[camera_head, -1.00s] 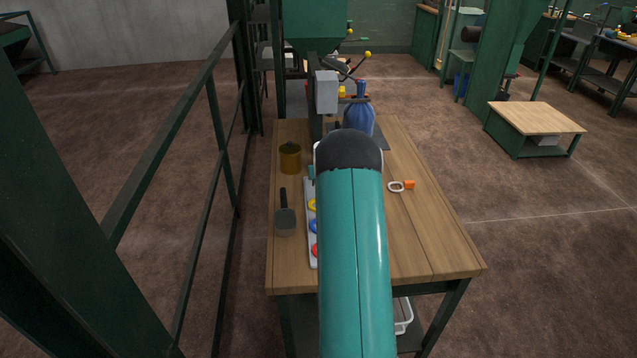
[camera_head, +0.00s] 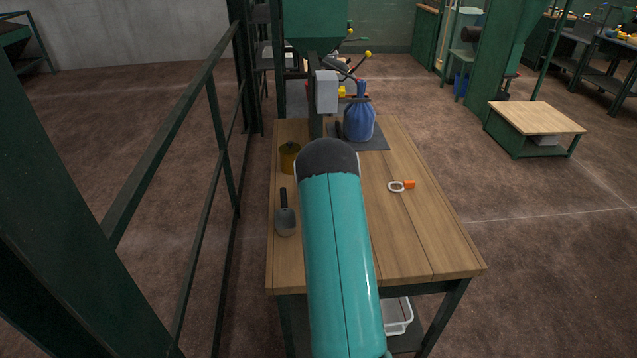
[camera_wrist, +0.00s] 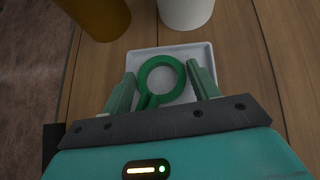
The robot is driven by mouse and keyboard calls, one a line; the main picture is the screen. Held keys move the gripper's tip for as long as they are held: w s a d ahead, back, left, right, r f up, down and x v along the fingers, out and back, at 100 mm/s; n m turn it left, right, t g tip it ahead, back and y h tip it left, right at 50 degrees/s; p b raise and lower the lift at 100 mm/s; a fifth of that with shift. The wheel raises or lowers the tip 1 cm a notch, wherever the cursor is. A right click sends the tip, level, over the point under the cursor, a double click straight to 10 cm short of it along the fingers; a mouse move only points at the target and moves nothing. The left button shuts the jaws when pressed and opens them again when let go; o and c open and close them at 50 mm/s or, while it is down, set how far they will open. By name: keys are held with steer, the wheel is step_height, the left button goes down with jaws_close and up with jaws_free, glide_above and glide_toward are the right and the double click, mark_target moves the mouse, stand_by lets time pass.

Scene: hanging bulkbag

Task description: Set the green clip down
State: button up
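In the wrist view the green clip (camera_wrist: 160,80) shows as a ring with a short stem toward my gripper. It appears to lie on a white tray (camera_wrist: 205,52). My gripper (camera_wrist: 161,69) is open, with one finger on each side of the ring. I see gaps between the fingers and the ring; the stem is close to the left finger, and I cannot tell whether they touch. In the head view my arm hides my gripper, the clip and the tray.
A white round container (camera_wrist: 186,10) is just beyond the tray. A blue bag (camera_head: 359,122) stands behind. An orange-and-white clip (camera_head: 402,186) lies right, amid free room.

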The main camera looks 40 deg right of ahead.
steer(key=shift+r, duration=0.1)
steer(key=v, duration=1.2)
steer(key=shift+d, duration=0.1)
steer(key=w+a+r+n+t+y, duration=0.35)
steer(key=a+r+n, duration=0.75)
steer(key=a, duration=0.6)
steer(key=s+a+r+n+g+y, duration=0.1)
steer(key=s+a+r+n+y, duration=0.15)
steer(key=a+r+n, duration=0.4)
steer(key=s+a+r+n+g+y, duration=0.1)
steer(key=a+n+y, duration=0.2)
steer(key=a, duration=0.6)
steer(key=s+a+r+n+g, duration=0.3)
steer(key=s+a+n, duration=1)
steer(key=a, duration=0.1)
steer(key=s+f+n+g+h, duration=0.1)
steer(key=s+n+h, duration=0.2)
steer(key=s+n, duration=0.6)
steer(key=s, duration=0.2)
steer(key=shift+s+g, duration=0.25)
steer(key=shift+g, duration=0.1)
